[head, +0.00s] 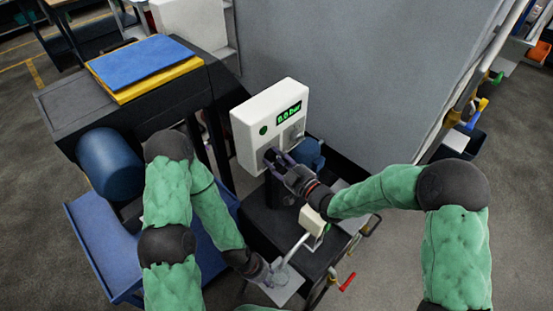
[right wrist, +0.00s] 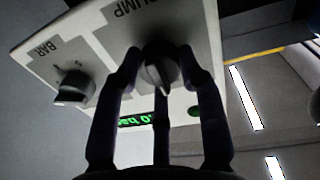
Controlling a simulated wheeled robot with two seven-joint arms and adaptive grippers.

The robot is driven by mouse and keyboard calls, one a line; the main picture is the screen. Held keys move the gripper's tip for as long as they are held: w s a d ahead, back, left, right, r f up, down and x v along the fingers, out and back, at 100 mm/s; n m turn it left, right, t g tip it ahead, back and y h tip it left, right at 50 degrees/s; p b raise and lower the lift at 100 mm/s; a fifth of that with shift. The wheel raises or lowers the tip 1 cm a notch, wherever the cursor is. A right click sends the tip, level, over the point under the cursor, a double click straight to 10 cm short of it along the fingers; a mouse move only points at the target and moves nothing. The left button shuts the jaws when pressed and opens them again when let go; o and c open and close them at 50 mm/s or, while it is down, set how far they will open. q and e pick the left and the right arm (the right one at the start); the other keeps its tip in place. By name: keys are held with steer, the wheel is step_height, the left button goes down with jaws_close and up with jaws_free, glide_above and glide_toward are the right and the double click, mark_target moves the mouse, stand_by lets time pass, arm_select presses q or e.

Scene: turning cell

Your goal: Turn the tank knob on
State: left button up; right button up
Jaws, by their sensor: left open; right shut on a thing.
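A white control box (head: 245,135) with a lit green display (head: 289,113) stands in the middle of the head view. My right gripper (head: 275,160) is at the lower left of its front. In the right wrist view, its fingers are shut around a dark knob (right wrist: 160,72) beside the label PUMP. A second knob (right wrist: 73,89), labelled BAR, is free to the left there. I read no TANK label. The display (right wrist: 135,121) seems to read 0.0 bar. My left gripper (head: 279,273) is open, low in the head view, over a pale plate (head: 285,291).
A cream-headed lever (head: 312,219) stands between my arms on the dark cart. A blue cylinder (head: 109,165) and a dark bench with a blue slab (head: 145,62) are at the left. A large grey panel (head: 350,70) rises behind the box.

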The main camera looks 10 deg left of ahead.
steer(key=shift+r, duration=0.1)
steer(key=m+p, duration=0.1)
steer(key=m, duration=0.3)
steer(key=shift+r+m+p, duration=0.1)
steer(key=shift+m+p, duration=0.2)
steer(key=shift+p, duration=0.1)
steer(key=m+p, duration=0.2)
steer(key=m, duration=0.2)
steer(key=shift+w+g, duration=0.1)
steer(key=shift+g, duration=0.2)
steer(key=m+p, duration=0.2)
steer(key=m, duration=0.2)
steer(key=shift+m+p, duration=0.3)
steer(key=shift+w+d+m+p, duration=0.1)
steer(key=shift+m+p, duration=0.95)
steer(key=shift+m, duration=0.85)
steer(key=o, duration=1.1)
steer(key=shift+g, duration=0.3)
steer(key=shift+o, duration=0.2)
